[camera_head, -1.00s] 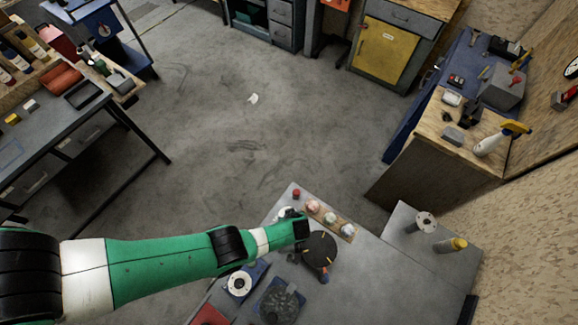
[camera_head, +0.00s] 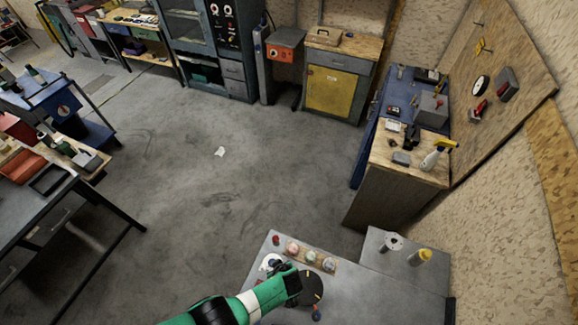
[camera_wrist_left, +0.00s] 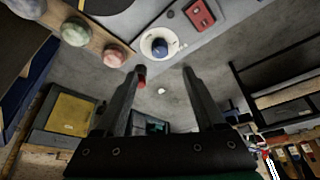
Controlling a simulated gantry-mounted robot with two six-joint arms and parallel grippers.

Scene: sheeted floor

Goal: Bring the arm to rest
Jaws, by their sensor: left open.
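My left arm (camera_head: 232,307) is green with black and white bands and enters the head view from the bottom. My left gripper (camera_head: 284,268) is over the grey worktable (camera_head: 374,299), near its left edge. In the left wrist view the two dark fingers of the left gripper (camera_wrist_left: 162,70) stand wide apart with nothing between them. A white ring-shaped piece with a blue centre (camera_wrist_left: 160,46) shows beyond the fingertips. A small red cylinder (camera_wrist_left: 141,78) shows close by the left fingertip; I cannot tell whether they touch. My right gripper is in neither view.
A wooden strip with several pale round pieces (camera_head: 310,257) lies beside the gripper, and a black disc (camera_head: 313,289) is partly hidden by it. A spool (camera_head: 394,243) and a yellow-capped bottle (camera_head: 421,257) stand at the right. The floor (camera_head: 190,200) beyond is mostly clear.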

